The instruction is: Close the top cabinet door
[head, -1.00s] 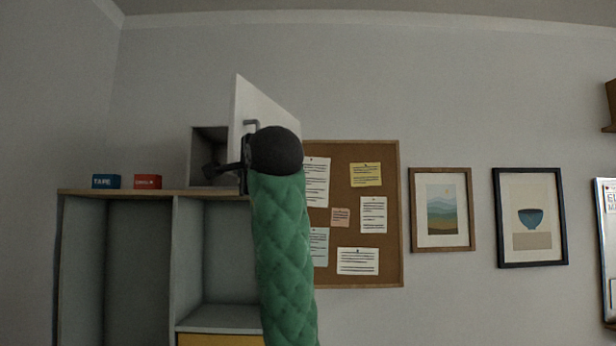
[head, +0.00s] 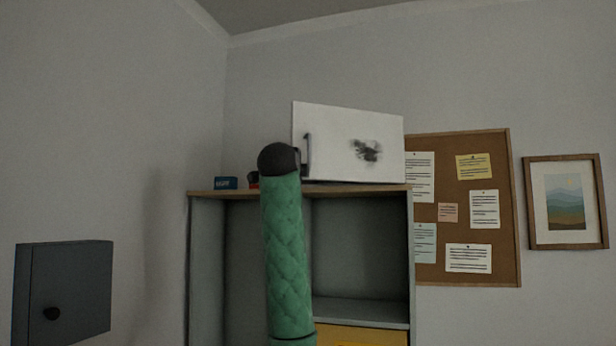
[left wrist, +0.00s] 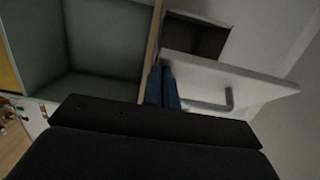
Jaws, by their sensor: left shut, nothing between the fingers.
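The top cabinet's white door (head: 350,140) shows in the head view above the shelf unit, with a dark handle (head: 307,150) near its left edge and a dark smudge. In the left wrist view the door (left wrist: 240,76) stands partly open, its handle (left wrist: 212,105) on the outer face. The cabinet's dark inside (left wrist: 195,36) shows behind it. My left gripper (left wrist: 165,90) is shut and empty, its blue fingers close beside the door; I cannot tell if they touch. In the head view the black wrist hides the fingers. My right gripper is out of view.
The cabinet stands on the wooden top (head: 235,194) of an open grey shelf unit. A blue box (head: 226,183) sits left on that top, with a red box (head: 253,181) partly hidden by my wrist. A dark grey box with a knob (head: 75,285) is at left.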

